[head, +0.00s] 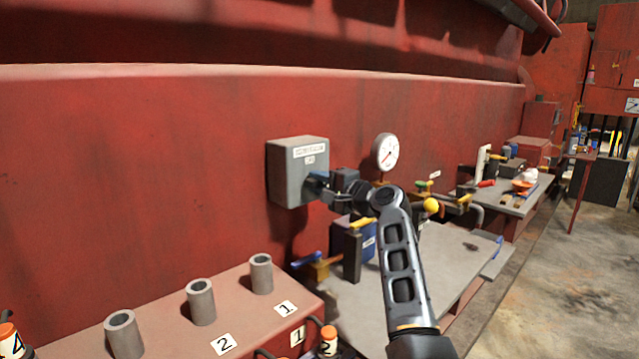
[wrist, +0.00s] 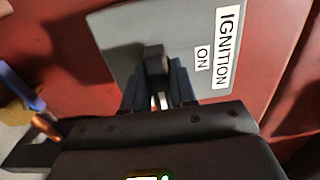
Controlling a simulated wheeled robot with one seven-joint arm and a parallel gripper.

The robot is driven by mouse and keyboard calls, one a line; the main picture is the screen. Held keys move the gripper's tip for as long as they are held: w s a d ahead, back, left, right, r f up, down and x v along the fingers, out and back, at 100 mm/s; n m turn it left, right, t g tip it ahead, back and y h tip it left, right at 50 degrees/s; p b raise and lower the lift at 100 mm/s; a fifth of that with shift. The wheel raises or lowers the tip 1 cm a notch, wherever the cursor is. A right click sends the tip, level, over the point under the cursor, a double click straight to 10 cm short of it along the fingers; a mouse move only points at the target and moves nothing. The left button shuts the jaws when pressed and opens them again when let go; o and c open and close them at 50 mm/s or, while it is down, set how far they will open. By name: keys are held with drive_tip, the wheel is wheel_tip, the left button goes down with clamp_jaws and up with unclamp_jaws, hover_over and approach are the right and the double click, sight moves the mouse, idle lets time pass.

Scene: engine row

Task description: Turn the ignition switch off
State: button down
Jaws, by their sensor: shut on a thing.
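The grey ignition box (head: 283,176) is fixed to the red wall left of the pressure gauge. In the wrist view the box (wrist: 118,38) has a label reading IGNITION and a smaller one reading ON, both sideways. The dark switch knob (wrist: 154,58) sticks out from the box face, beside the ON label. My gripper (head: 318,181) is at the front of the box. In the wrist view my gripper (wrist: 160,88) has its two fingers on either side of the knob, shut on it. The fingers hide part of the knob, and its exact angle is hard to tell.
A white round gauge (head: 386,151) is just right of my gripper. Below are a blue-handled brass valve (head: 316,266) and a yellow-topped dark post (head: 353,250). A grey bench (head: 455,262) lies right of my arm.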

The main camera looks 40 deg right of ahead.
drive_tip(key=c, duration=1)
unclamp_jaws()
drive_tip(key=s+b, duration=0.1)
drive_tip(key=s, duration=0.7)
drive_tip(key=shift+d, duration=0.2)
drive_tip(key=shift+f, duration=0.1)
